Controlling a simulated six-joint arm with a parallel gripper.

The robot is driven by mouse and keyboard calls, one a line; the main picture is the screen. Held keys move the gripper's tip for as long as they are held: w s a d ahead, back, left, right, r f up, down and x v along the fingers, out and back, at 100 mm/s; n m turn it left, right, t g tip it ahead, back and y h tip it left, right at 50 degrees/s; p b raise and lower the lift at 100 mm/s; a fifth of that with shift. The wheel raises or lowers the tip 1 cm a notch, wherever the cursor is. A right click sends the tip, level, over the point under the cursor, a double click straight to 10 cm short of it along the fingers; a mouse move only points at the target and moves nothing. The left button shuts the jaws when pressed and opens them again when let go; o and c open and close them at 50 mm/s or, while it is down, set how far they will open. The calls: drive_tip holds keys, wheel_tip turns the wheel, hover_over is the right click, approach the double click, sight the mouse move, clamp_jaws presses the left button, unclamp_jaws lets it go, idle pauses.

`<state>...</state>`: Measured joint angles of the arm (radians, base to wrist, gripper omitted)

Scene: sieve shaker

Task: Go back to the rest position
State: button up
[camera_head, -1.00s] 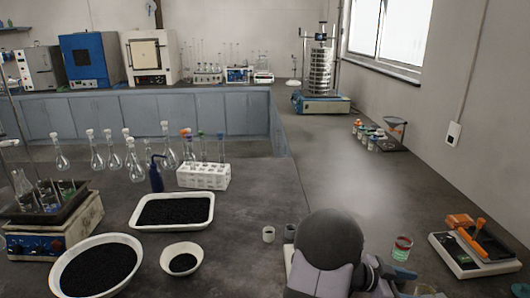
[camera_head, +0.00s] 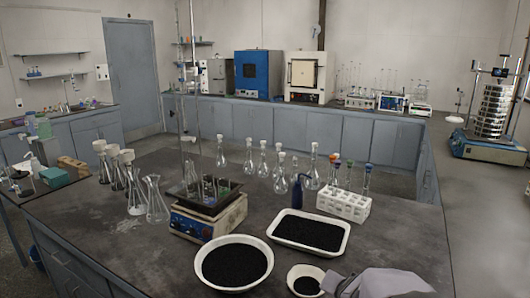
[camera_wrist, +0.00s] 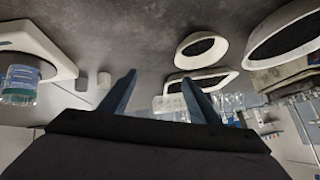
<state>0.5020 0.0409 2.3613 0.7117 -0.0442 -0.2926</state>
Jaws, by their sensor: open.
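My gripper (camera_wrist: 158,95) shows in the wrist view with its two blue-grey fingers spread apart and nothing between them. The view is turned over, with the bench surface at the top.
A large bowl (camera_head: 234,285), a tray (camera_head: 283,243) and a small bowl (camera_head: 300,271) hold black grains. A hotplate (camera_head: 196,226), several flasks (camera_head: 157,205) and a white tube rack (camera_head: 344,206) stand on the bench.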

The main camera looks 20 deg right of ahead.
drive_tip(key=s+a+n+g+y+p, duration=0.15)
drive_tip(key=a+n+y, duration=0.25)
drive_tip(key=a, duration=0.8)
drive_tip(key=s+a+f+n+g+p, duration=0.1)
drive_tip(key=s+a+n+g, duration=0.2)
drive_tip(key=s+a, duration=0.2)
drive_tip(key=s+a+n+g+p, duration=0.2)
drive_tip(key=s+a, duration=0.3)
drive_tip(key=s, duration=0.6)
drive_tip(key=shift+a+f+n+g+y, duration=0.2)
drive_tip(key=shift+f+n+g+y, duration=0.15)
drive_tip(key=shift+n+g, duration=0.35)
drive_tip(key=shift+w+f, duration=0.1)
